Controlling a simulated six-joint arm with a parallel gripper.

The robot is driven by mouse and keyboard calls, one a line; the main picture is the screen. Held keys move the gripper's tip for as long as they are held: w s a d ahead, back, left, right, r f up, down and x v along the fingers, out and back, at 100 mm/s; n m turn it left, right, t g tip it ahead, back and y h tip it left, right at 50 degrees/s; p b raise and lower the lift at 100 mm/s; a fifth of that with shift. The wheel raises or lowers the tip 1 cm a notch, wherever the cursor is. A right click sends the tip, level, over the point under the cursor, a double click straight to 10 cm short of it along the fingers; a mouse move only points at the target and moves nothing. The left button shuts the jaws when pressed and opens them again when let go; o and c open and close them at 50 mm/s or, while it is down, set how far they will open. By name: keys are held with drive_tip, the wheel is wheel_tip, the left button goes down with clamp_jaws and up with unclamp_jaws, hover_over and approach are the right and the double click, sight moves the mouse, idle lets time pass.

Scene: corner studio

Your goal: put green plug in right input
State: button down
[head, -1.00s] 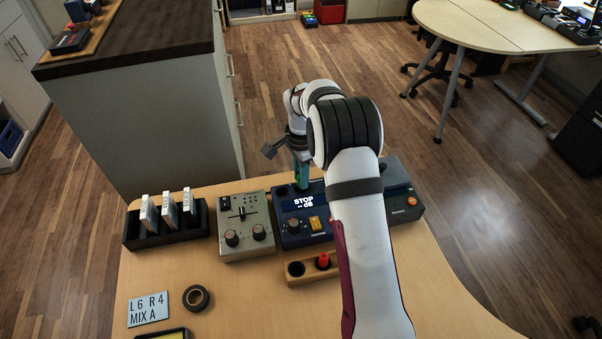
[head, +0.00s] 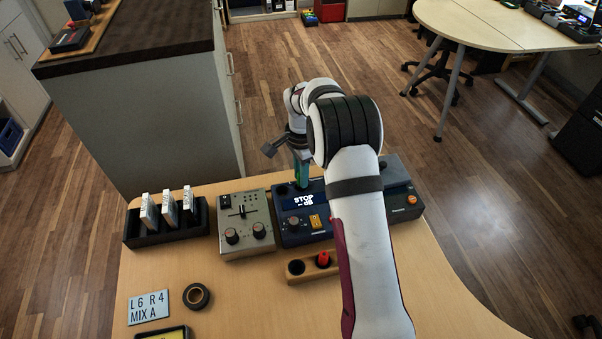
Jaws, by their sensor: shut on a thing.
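The green plug (head: 301,172) is upright at the back part of the blue recorder (head: 292,237), right of a dark round socket (head: 282,189). My gripper (head: 299,157) is shut on the plug's upper part from above. The plug's lower end meets the recorder's top just behind the display, which reads STOP. I cannot tell whether it is seated in the right input or just above it, because the plug hides that spot. My arm hides the recorder's right side.
A grey mixer (head: 244,224) stands left of the recorder, and a dark unit (head: 403,200) stands to its right. A wooden holder (head: 309,273) with a red plug (head: 324,258) is in front. A black rack (head: 135,233), a tape roll (head: 196,296) and a label card (head: 149,308) lie left.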

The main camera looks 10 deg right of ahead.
drive_tip(key=shift+f, duration=0.5)
drive_tip(key=c, duration=1)
unclamp_jaws()
wheel_tip(320, 180, up, 11)
drive_tip(key=shift+f, duration=0.15)
